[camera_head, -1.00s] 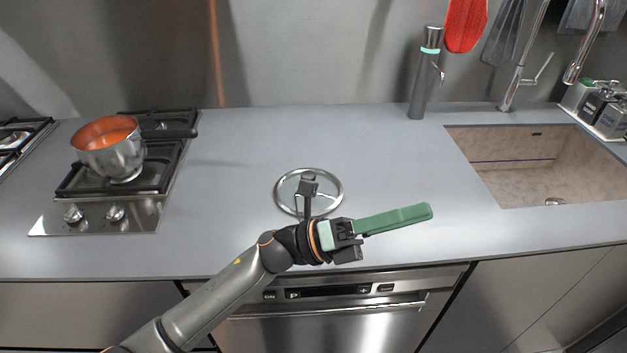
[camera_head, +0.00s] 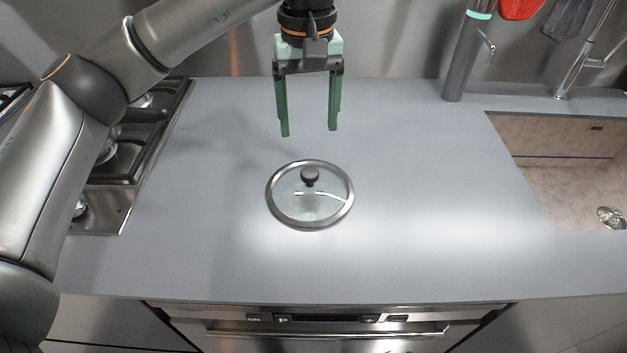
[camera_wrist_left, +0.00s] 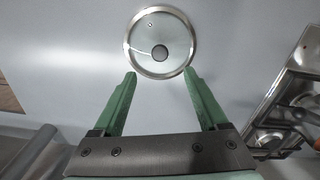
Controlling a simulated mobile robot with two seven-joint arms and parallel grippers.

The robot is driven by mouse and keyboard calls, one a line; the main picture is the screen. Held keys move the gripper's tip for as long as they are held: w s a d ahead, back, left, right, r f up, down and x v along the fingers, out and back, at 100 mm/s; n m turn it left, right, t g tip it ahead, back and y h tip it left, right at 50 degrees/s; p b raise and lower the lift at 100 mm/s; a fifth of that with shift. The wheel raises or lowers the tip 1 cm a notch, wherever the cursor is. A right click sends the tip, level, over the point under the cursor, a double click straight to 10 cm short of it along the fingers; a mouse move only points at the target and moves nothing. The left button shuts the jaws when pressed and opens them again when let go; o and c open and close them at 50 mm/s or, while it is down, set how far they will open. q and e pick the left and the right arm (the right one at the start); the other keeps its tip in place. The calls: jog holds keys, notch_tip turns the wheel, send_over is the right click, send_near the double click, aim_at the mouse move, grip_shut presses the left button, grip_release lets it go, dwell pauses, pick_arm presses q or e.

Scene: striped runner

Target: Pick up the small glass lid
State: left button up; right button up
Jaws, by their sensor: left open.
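The small glass lid (camera_head: 290,207) lies flat on the grey counter, with a metal rim and a dark round knob (camera_head: 310,175) on top. My left gripper (camera_head: 309,133) is open and empty, with its green fingers pointing down above the counter, behind the lid in the head view. In the left wrist view the lid (camera_wrist_left: 175,60) is beyond the spread fingertips (camera_wrist_left: 160,76), with the knob between their lines. The gripper is apart from the lid. My right gripper is not in view.
A gas hob (camera_head: 125,165) is on the left, partly hidden by my left arm. A sink (camera_head: 570,170) is on the right. The counter around the lid is clear.

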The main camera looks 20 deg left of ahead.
pick_arm(q)
send_over(309, 172)
notch_tip(309, 172, down, 6)
jog(key=shift+s+f, duration=0.15)
jog(key=shift+f, duration=2.9)
grip_shut()
